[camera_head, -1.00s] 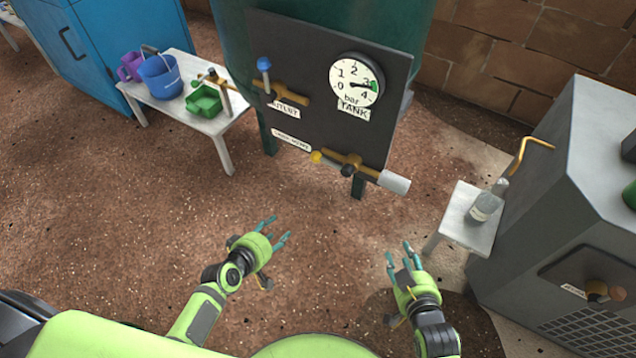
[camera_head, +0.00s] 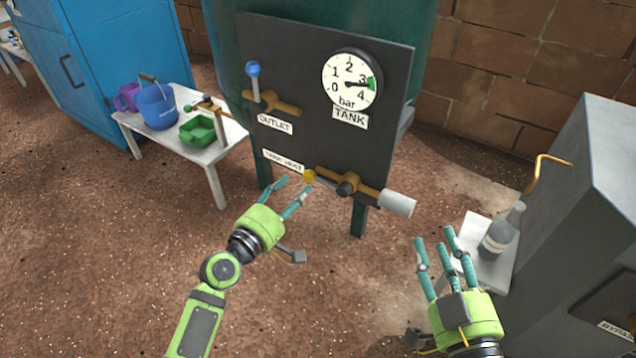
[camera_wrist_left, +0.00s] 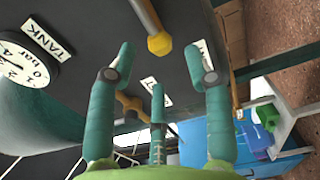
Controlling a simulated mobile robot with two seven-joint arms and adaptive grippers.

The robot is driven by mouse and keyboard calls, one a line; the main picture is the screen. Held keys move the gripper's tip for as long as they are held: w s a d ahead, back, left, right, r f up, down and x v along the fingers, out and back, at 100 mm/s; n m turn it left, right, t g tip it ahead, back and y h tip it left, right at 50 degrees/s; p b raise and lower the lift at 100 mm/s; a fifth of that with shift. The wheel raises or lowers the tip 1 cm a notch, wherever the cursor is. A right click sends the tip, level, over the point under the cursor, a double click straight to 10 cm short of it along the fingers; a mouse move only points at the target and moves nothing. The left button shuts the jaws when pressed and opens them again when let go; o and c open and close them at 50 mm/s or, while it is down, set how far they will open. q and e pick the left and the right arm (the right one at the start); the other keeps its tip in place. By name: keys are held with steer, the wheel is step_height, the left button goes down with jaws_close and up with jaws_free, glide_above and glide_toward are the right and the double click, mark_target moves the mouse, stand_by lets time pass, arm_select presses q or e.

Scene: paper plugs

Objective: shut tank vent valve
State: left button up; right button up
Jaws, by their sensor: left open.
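The tank vent valve (camera_head: 350,186) is a brass fitting low on the dark panel, with a black hub and a grey outlet at its right end. Its lever points left, roughly along the fitting, and ends in a yellow knob (camera_head: 309,176). My left gripper (camera_head: 294,184) is open, with its fingertips close to the left of and below the knob. In the left wrist view the yellow knob (camera_wrist_left: 159,44) shows ahead, between and beyond the spread fingers; nothing is held. My right gripper (camera_head: 436,237) is open and empty, lower right of the valve.
The tank gauge (camera_head: 350,82) reads about 3 bar. The outlet valve (camera_head: 270,103) with a blue knob sits higher on the panel (camera_head: 310,130). A bottle (camera_head: 502,230) stands on a small stand right.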

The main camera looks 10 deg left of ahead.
mark_target(305, 180)
arm_select(q)
steer(key=shift+w+d, duration=0.25)
steer(key=shift+w, duration=0.35)
steer(key=shift+x, duration=2)
steer(key=shift+s, duration=0.1)
steer(key=c, duration=0.8)
